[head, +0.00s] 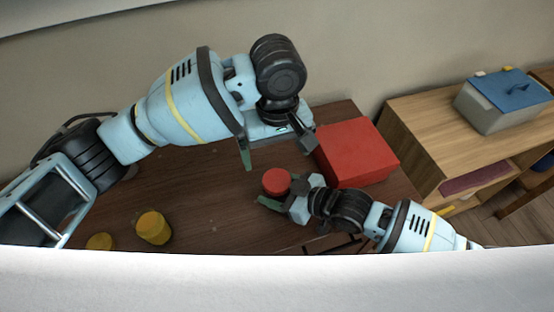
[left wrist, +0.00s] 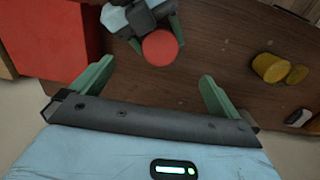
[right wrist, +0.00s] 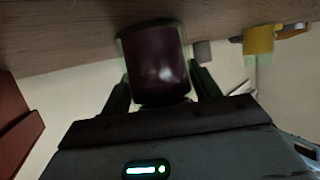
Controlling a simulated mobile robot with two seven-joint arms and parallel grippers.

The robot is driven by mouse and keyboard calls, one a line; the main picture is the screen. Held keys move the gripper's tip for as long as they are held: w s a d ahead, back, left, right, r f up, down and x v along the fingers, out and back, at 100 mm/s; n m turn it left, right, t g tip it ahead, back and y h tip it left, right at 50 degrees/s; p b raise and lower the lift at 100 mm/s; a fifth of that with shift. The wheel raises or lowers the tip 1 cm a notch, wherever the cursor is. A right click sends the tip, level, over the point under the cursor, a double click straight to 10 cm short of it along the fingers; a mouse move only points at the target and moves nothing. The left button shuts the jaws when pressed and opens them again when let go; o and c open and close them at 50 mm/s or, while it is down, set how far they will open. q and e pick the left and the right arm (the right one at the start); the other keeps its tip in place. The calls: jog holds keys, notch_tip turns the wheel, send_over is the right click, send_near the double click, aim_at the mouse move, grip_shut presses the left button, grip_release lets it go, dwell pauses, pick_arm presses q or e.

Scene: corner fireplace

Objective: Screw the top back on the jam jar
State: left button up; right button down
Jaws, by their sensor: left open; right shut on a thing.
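The jam jar (right wrist: 158,60) shows dark purple in the right wrist view, between the fingers of my right gripper (right wrist: 158,80). My right gripper (head: 281,192) is shut on it above the brown table; I cannot tell if its base touches the table. The round red top (head: 277,181) sits at the jar's mouth. It also shows in the left wrist view (left wrist: 160,48), but the seam is hidden, so I cannot tell how tight it is. My left gripper (head: 274,146) is open and empty, its fingers spread wide, apart from the red top.
A red box (head: 357,152) stands on the table (head: 205,190) close to both grippers, on the right. A wooden cabinet (head: 425,125) at the right bears a grey box with a blue lid (head: 500,105). The table's left middle is clear.

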pick_arm(q)
notch_tip(320, 180, up, 7)
jog(key=shift+r, duration=0.2)
pick_arm(e)
jog(key=shift+c, duration=1.4)
grip_release()
jog(key=shift+d, duration=0.1)
jog(key=shift+v, duration=3.85)
